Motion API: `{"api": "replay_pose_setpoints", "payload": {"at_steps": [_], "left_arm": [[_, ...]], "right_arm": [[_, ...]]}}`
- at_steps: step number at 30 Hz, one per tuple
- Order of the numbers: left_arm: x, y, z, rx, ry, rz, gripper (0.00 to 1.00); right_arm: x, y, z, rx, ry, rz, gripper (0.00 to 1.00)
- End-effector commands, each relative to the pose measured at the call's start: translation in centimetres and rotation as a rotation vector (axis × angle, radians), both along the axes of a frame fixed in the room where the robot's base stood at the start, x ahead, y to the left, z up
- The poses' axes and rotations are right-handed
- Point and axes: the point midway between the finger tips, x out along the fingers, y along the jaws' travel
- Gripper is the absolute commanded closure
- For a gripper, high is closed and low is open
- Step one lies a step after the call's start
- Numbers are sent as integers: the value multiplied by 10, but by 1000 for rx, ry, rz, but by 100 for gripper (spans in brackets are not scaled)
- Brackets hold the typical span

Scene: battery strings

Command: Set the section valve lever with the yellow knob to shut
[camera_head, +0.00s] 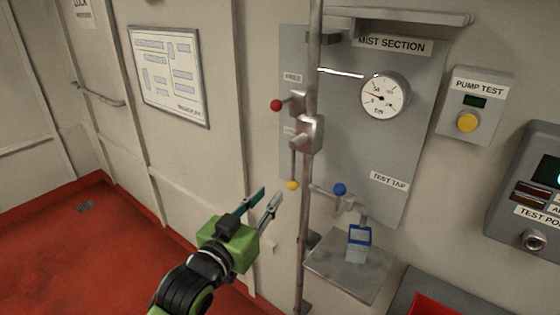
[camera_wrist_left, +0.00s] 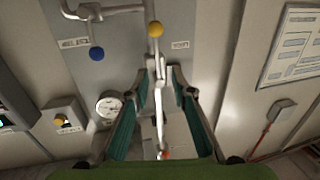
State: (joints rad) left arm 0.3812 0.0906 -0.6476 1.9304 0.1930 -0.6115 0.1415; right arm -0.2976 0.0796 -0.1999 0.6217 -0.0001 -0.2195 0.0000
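The yellow knob (camera_head: 292,185) is at the lower end of the section valve lever (camera_head: 293,163), which hangs straight down from the valve body (camera_head: 309,133) on the vertical pipe. My left gripper (camera_head: 271,194) is open and empty, just left of and near the knob. In the left wrist view, which looks upside down, the yellow knob (camera_wrist_left: 155,29) shows above my left gripper's fingertips (camera_wrist_left: 157,70). My right gripper is not in view.
A red knob (camera_head: 276,105) sits higher on the pipe, and a blue knob (camera_head: 340,190) sits to the right at the test tap. A gauge (camera_head: 385,96) is on the grey panel (camera_head: 412,130). A small shelf (camera_head: 335,275) with a blue-topped container (camera_head: 359,243) juts out below.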

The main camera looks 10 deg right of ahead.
Motion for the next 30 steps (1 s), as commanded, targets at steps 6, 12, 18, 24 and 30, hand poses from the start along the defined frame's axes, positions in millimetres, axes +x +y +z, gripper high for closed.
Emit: {"api": "replay_pose_setpoints", "payload": {"at_steps": [6, 12, 18, 24, 30], "left_arm": [[6, -12, 13, -7, -15, -12, 77], [31, -34, 14, -7, -14, -11, 77], [57, -57, 13, -6, -15, -11, 77], [80, -76, 13, -5, -15, -11, 77], [95, -88, 11, -6, -15, -10, 77]], "right_arm": [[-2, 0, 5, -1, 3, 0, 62], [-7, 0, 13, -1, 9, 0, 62], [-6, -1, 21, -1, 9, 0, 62], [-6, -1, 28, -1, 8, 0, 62], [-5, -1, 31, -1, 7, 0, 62]]}}
